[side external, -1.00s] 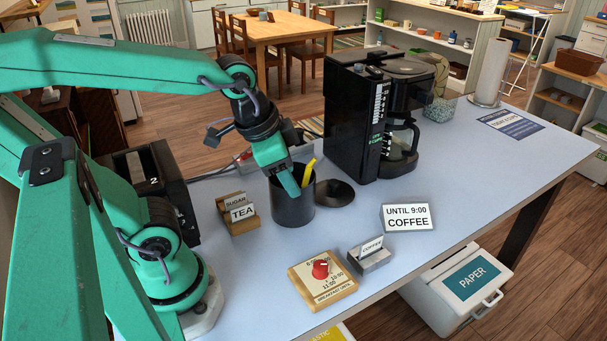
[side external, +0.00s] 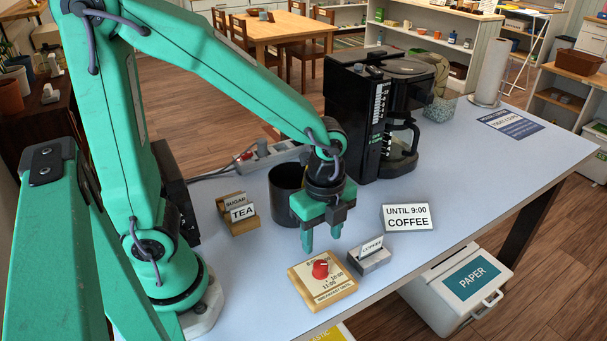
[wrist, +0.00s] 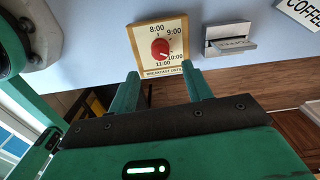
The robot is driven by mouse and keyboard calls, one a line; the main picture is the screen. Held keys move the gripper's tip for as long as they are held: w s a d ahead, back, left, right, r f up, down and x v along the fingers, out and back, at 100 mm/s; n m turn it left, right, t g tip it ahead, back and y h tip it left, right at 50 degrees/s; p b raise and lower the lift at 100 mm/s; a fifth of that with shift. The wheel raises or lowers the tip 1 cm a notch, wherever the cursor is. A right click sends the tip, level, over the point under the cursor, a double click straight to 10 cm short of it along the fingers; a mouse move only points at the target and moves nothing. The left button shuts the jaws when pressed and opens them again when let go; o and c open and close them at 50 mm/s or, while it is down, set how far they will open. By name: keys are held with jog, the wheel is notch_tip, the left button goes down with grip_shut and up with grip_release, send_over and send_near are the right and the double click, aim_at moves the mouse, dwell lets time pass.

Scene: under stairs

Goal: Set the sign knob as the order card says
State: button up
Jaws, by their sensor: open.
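The sign (side external: 323,283) is a wooden block with a cream face lettered "BREAKFAST UNTIL" and a red knob (side external: 320,269) in its middle. In the wrist view the knob (wrist: 160,48) has 8:00, 9:00, 10:00 and 11:00 around it. A pale mark at its lower right seems to point towards 10:00, but it is small. The order card (side external: 407,217) reads "UNTIL 9:00 COFFEE" and stands right of the sign. My gripper (side external: 321,240) is open and empty, pointing down just behind the sign, above the table. Its fingers (wrist: 164,76) also show below the sign in the wrist view.
A small holder with a COFFEE card (side external: 370,259) stands close to the sign's right. A holder with TEA and SUGAR cards (side external: 239,217) is to the left. A dark cup (side external: 284,198) stands behind my gripper, and the black coffee machine (side external: 355,125) behind that.

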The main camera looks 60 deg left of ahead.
aim_at(321, 264)
jog(key=shift+f, duration=3.85)
jog(key=c, duration=1)
jog(key=shift+o, duration=0.2)
